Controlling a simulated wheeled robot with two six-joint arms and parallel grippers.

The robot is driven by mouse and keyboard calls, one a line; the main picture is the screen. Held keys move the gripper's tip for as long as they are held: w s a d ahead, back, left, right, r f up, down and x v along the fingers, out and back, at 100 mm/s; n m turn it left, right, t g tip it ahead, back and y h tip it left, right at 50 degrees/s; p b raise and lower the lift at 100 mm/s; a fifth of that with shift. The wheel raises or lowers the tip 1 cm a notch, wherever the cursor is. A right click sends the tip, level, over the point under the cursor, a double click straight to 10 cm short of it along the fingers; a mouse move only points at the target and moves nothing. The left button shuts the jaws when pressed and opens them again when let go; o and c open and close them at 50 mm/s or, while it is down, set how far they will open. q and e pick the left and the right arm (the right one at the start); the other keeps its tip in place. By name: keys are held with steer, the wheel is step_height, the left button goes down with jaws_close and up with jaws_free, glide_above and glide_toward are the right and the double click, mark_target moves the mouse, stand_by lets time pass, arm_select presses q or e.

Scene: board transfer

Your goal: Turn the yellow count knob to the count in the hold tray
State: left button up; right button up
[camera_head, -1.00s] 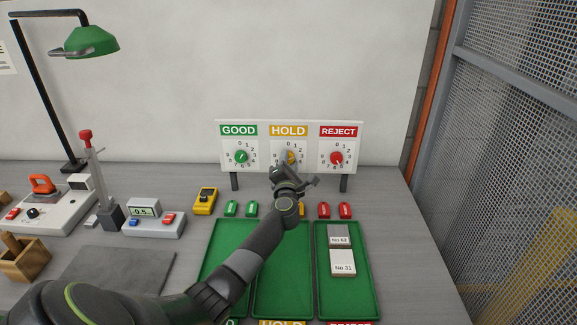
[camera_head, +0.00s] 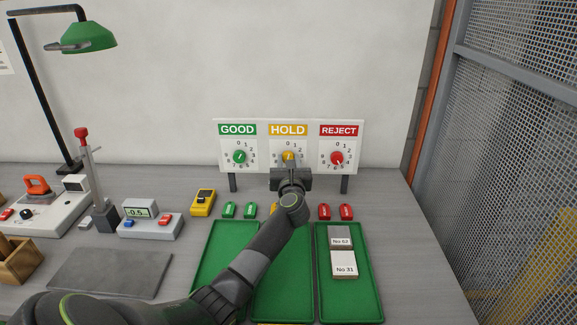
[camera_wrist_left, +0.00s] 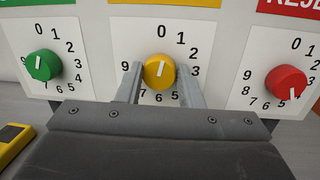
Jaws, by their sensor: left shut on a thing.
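The yellow count knob (camera_head: 288,156) sits on the white board under the HOLD label, in the middle of three dials. In the left wrist view the knob (camera_wrist_left: 159,72) has its white mark pointing up, at about 0. My left gripper (camera_wrist_left: 160,86) is shut on it, one finger at each side. In the head view this gripper (camera_head: 289,170) is level in front of the dial and hides its lower part. The hold tray (camera_head: 288,290) is the middle green tray; its visible part is bare, and my left arm covers some of it. My right gripper is not in view.
The green knob (camera_wrist_left: 43,65) is on the left and the red knob (camera_wrist_left: 286,82) on the right. The reject tray (camera_head: 358,300) holds two labelled boards. Small red tags (camera_head: 346,212) and a yellow device (camera_head: 203,202) lie near the board stand.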

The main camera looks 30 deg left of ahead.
arm_select(q)
steer(key=shift+f+n+g+b, duration=0.25)
steer(key=shift+n+g+b, duration=0.05)
steer(key=shift+n, duration=0.9)
steer(key=o, duration=1)
steer(key=shift+r, duration=0.2)
steer(key=shift+c, duration=0.2)
steer(key=p+v, duration=0.4)
steer(key=v, duration=1.3)
steer(key=shift+s, duration=0.25)
steer(key=shift+d+f, duration=0.1)
steer(key=shift+f, duration=0.05)
